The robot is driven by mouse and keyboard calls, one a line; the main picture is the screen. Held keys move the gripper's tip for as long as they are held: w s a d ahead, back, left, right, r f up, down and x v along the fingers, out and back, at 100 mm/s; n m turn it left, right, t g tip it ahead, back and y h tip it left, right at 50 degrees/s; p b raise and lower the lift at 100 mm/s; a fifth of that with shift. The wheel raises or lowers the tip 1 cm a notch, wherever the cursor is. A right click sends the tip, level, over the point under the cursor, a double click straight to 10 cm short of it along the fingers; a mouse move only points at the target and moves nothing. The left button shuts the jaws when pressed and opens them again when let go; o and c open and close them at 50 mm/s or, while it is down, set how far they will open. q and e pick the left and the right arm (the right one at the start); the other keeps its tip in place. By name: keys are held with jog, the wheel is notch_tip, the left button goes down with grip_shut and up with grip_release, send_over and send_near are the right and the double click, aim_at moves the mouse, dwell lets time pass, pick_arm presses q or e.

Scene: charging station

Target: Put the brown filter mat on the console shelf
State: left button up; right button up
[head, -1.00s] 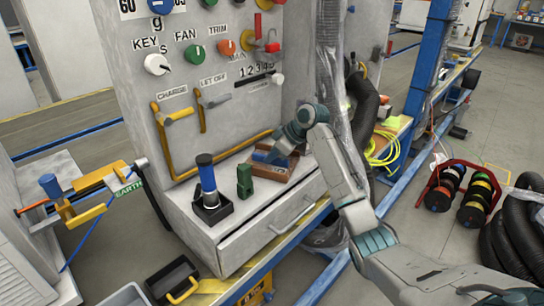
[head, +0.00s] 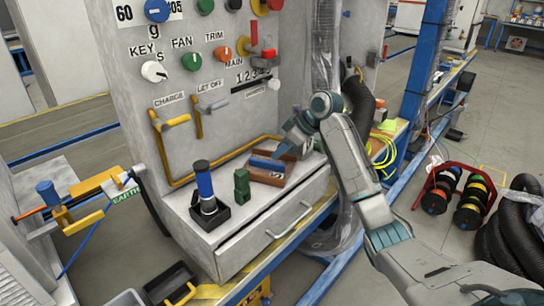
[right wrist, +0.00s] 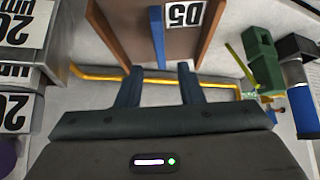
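A brown box-like piece (head: 268,178) with a blue strip and white label lies on the console shelf (head: 238,215), right of a green block (head: 241,186). I cannot tell whether it is the filter mat; no other brown mat shows clearly. In the right wrist view the brown piece (right wrist: 120,25) stands ahead of the fingers, with its blue strip between brown walls. My right gripper (head: 284,151) is just above and behind it; in the right wrist view its fingers (right wrist: 158,75) are apart with nothing visible between them. My left gripper is not in view.
A blue-and-black cylinder (head: 205,185) stands in a black holder at the shelf's left. The console panel (head: 130,70) with knobs rises behind, and a yellow rail (head: 215,158) runs along it. A drawer handle (head: 290,222) sticks out below. The shelf's front strip is clear.

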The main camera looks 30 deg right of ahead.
jog(key=shift+v, duration=2.7)
